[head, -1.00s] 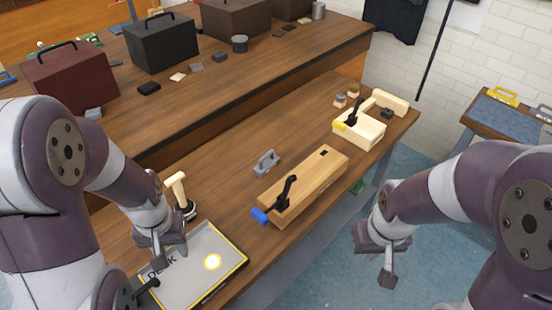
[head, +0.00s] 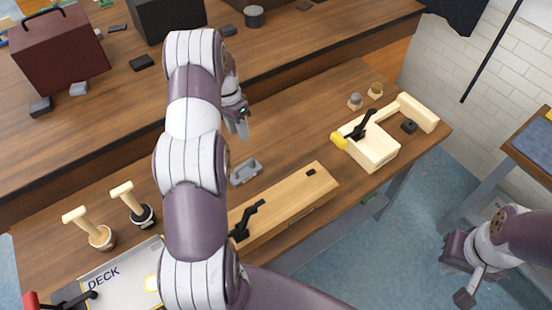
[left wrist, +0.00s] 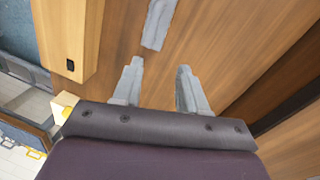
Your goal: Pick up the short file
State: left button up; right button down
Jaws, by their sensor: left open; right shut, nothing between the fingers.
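A small grey tool with a raised handle (head: 245,172) lies on the bench behind the long wooden body; it may be the short file, but I cannot be sure. Its grey end (left wrist: 157,24) shows at the top of the left wrist view, beyond the fingertips. My left gripper (head: 241,128) is above the bench, behind the grey tool in the head view. Its two fingers (left wrist: 160,66) are apart with only bench between them. My right gripper (head: 468,282) is shut and empty over the floor, off the bench's right side.
The long wooden body (head: 292,205) with a black lever lies in front of the grey tool. A pale wooden frame (head: 372,148) sits to the right. Two wooden-handled stamps (head: 133,205) and the DECK tray (head: 118,282) are at the left. My left arm hides part of the bench.

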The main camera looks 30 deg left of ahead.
aim_at(243, 164)
pick_arm(q)
jog(key=shift+m, duration=0.7)
jog(key=f, duration=0.2)
jog(key=s+d+f+p, duration=0.1)
jog(key=f, duration=0.1)
jog(key=f+p, duration=0.1)
jog(key=f, duration=0.2)
jog(key=shift+s+d, duration=0.35)
jog(key=shift+d, duration=0.05)
jog(key=f+p, duration=0.1)
jog(key=s+f, duration=0.1)
jog(key=d+f+p, duration=0.1)
jog(key=f, duration=0.1)
jog(key=shift+s+p, duration=0.35)
jog(key=shift+f, duration=0.35)
jog(key=shift+w+f, duration=0.15)
jog(key=shift+f, duration=0.05)
jog(key=shift+r, duration=0.1)
grip_shut()
pick_arm(e)
jog(key=r, duration=0.3)
jog(key=s+r, duration=0.1)
jog(key=r, duration=0.1)
jog(key=shift+a, duration=0.2)
